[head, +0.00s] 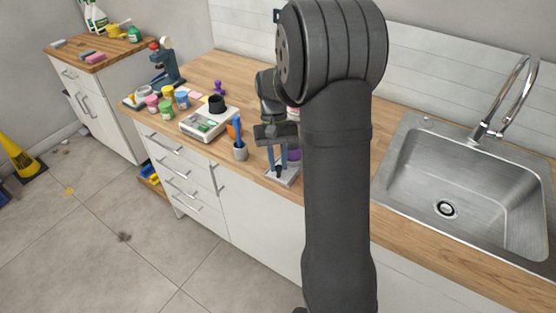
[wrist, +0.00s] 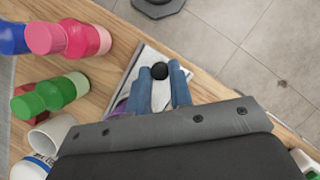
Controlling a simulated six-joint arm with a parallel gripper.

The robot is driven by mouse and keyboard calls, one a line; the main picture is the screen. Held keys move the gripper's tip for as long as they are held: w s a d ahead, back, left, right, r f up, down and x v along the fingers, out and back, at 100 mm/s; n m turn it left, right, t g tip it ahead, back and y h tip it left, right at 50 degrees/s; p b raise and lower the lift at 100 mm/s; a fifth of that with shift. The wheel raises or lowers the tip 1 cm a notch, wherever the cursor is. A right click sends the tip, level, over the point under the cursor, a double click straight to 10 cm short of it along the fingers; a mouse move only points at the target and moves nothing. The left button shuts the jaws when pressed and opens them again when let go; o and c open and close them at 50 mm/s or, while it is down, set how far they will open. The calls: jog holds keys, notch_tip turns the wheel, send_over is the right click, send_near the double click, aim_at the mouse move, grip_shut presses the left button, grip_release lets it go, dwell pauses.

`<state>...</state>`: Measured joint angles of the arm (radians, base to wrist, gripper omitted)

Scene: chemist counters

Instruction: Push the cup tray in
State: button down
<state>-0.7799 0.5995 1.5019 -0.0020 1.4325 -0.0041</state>
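A flat pale metal tray (head: 287,177), which looks like the cup tray, lies at the counter's front edge, partly hidden by my arm. It also shows in the wrist view (wrist: 138,72). A round black knob (wrist: 160,71) is at its outer end. My gripper (head: 278,166) points down over this end. In the wrist view its two blue fingers (wrist: 162,74) stand apart with the knob between their tips. I cannot tell whether they press on it. A purple thing (head: 294,155) is behind the fingers, mostly hidden by my arm.
A grey cup with blue and orange tools (head: 240,152) stands just left of my gripper. A white device (head: 205,124) and several coloured jars (head: 167,105) stand farther left. A steel sink (head: 462,180) is at right. Open floor (head: 120,235) lies before the drawers.

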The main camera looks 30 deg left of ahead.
jog(key=w, duration=0.8)
jog(key=c, duration=1.3)
grip_release()
jog(key=v, duration=1.7)
jog(key=shift+r, duration=0.25)
